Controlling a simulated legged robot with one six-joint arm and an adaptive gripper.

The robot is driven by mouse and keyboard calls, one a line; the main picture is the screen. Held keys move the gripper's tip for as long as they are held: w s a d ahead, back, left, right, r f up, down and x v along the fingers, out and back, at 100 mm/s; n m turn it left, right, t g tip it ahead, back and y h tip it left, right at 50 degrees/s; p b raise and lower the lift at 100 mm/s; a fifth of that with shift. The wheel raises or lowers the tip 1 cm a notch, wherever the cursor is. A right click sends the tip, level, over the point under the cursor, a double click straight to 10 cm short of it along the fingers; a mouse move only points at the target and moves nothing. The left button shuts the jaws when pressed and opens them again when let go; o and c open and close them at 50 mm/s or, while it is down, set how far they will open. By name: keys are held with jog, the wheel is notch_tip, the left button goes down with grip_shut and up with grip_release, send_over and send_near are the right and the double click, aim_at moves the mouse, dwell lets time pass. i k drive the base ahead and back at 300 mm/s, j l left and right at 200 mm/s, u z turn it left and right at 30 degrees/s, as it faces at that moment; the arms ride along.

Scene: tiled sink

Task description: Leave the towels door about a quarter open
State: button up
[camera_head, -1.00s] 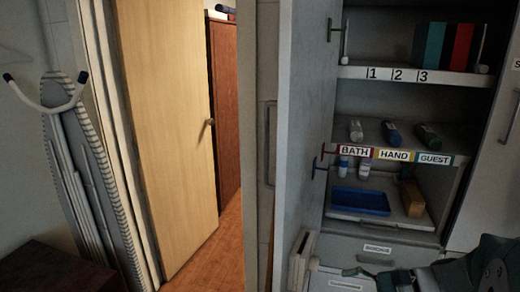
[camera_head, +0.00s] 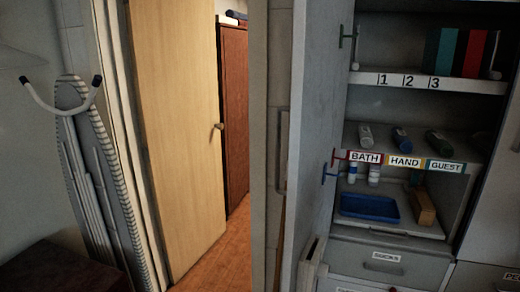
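A tall grey cabinet door (camera_head: 320,110) stands swung well open at the left side of an open cabinet. No towels label is readable on it, but the middle shelf edge behind it carries BATH (camera_head: 365,157), HAND (camera_head: 404,161) and GUEST (camera_head: 445,166) labels. That shelf holds several rolled items (camera_head: 401,138). Small coloured hooks or handles (camera_head: 329,173) show at the door's inner edge. My gripper is not in view.
A blue tray (camera_head: 369,207) and a tan block (camera_head: 423,207) lie in the lower compartment. Below is a SOCKS drawer (camera_head: 350,256). A wooden room door (camera_head: 175,130) stands ajar at left, beside an ironing board (camera_head: 95,180). Wooden floor (camera_head: 225,255) shows through the doorway.

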aim_at(323, 36)
jog(key=j+z, duration=0.4)
jog(key=j, duration=0.25)
jog(key=j+z, duration=0.4)
jog(key=j, duration=0.3)
jog(key=k+j+z, duration=0.2)
jog(key=j+z, duration=0.2)
jog(key=j, duration=0.2)
